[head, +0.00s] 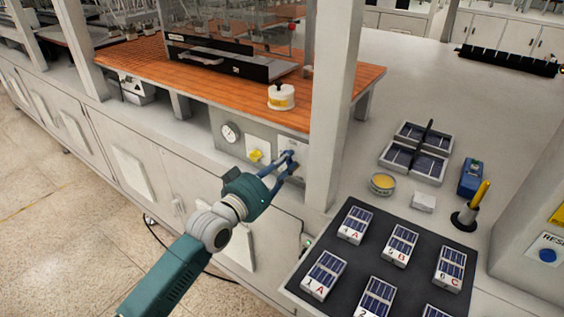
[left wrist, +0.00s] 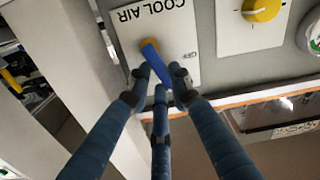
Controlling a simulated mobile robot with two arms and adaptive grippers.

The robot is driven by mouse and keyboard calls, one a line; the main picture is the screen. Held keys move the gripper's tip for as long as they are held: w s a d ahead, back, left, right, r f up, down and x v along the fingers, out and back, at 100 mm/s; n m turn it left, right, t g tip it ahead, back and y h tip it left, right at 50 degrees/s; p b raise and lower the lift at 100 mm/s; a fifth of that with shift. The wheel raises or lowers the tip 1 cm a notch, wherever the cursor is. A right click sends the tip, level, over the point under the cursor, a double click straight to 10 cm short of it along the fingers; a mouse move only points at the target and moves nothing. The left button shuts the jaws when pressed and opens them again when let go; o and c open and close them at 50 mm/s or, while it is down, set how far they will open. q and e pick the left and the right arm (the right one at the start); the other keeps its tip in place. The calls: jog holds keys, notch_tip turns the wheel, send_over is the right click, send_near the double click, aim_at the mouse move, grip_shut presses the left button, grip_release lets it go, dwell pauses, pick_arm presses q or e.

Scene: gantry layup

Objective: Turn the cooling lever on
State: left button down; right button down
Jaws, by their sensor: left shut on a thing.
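In the left wrist view the handle runs down and slightly right from the pivot, between my fingers. My left gripper (left wrist: 158,88) is shut on the handle. In the head view the left gripper (head: 288,163) reaches the white plate (head: 294,144) on the bench front, and its fingers mostly hide the lever. Small lettering beside the lever is partly covered and cannot be read surely. My right gripper is not in view.
A yellow knob (head: 256,155) and a round gauge (head: 230,132) sit left of the plate. A white post (head: 333,110) stands close to its right. A dark tray (head: 345,235) with several labelled solar-cell blocks lies at the lower right.

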pick_arm(q)
jog(key=shift+s+d+f+m, duration=0.1)
jog(key=shift+s+d+m, duration=0.1)
jog(key=shift+m, duration=0.7)
jog(key=shift+s+d+m, duration=0.1)
jog(key=shift+d+m, duration=0.1)
jog(key=shift+m, duration=0.7)
jog(key=c, duration=1.5)
grip_release()
jog(key=shift+c, duration=0.2)
jog(key=v, duration=1.2)
